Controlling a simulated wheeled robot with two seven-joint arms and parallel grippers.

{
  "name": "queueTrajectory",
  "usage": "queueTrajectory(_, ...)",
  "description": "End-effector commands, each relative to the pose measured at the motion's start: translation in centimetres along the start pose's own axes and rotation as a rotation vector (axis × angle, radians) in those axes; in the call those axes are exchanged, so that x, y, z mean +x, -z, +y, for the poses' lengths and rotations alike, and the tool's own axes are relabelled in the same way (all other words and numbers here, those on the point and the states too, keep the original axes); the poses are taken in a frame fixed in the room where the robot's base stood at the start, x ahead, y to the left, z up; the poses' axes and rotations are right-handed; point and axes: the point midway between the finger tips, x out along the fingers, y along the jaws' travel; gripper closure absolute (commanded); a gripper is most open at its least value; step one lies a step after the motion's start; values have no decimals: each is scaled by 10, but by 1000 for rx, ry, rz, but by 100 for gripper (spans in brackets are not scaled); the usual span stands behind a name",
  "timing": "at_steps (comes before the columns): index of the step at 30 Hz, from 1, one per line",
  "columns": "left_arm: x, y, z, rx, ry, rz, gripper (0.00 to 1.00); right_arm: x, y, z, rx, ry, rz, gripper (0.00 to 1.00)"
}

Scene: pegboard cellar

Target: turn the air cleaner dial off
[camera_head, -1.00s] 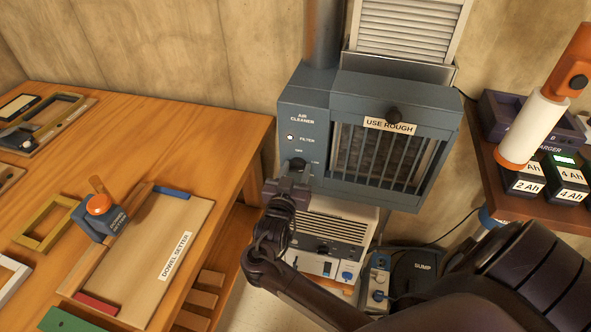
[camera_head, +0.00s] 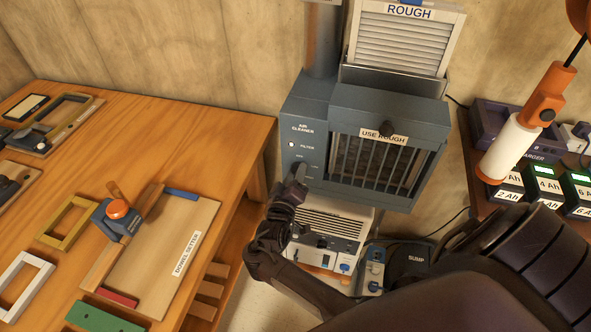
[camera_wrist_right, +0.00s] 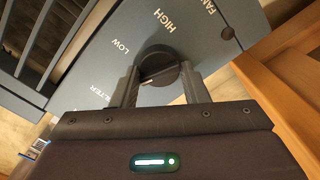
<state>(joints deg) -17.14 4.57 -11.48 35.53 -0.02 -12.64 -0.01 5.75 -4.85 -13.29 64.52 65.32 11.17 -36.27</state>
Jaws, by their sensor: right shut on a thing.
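The air cleaner (camera_head: 312,110) is a blue-grey box against the wall, with a lettered panel on its left side. Its black round dial (camera_wrist_right: 165,67) shows in the right wrist view, with a pale mark across its face. The labels LOW, HIGH and FILTER show around it; an OFF label is not readable there. My right gripper (camera_head: 299,174) is at the dial, and in the right wrist view its two fingers (camera_wrist_right: 163,84) are shut on it from either side. In the head view the gripper covers part of the dial. My left gripper is not in view.
A wooden bench (camera_head: 150,135) with a dowel setter board (camera_head: 190,220) and frames fills the left. A pale machine (camera_head: 335,225) stands under the air cleaner. A shelf with a charger (camera_head: 505,125) and batteries is at right, below an orange-and-white tool (camera_head: 510,145).

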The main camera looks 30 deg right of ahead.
Motion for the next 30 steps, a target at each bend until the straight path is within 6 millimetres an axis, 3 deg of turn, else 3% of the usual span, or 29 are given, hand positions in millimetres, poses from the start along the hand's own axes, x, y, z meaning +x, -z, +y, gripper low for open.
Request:
queueTrajectory(12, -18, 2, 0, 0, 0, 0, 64, 0, 1, 0, -263, -1, 1, 82)
queueTrajectory(30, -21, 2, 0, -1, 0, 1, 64, 0, 0, -1, -335, -1, 1, 82)
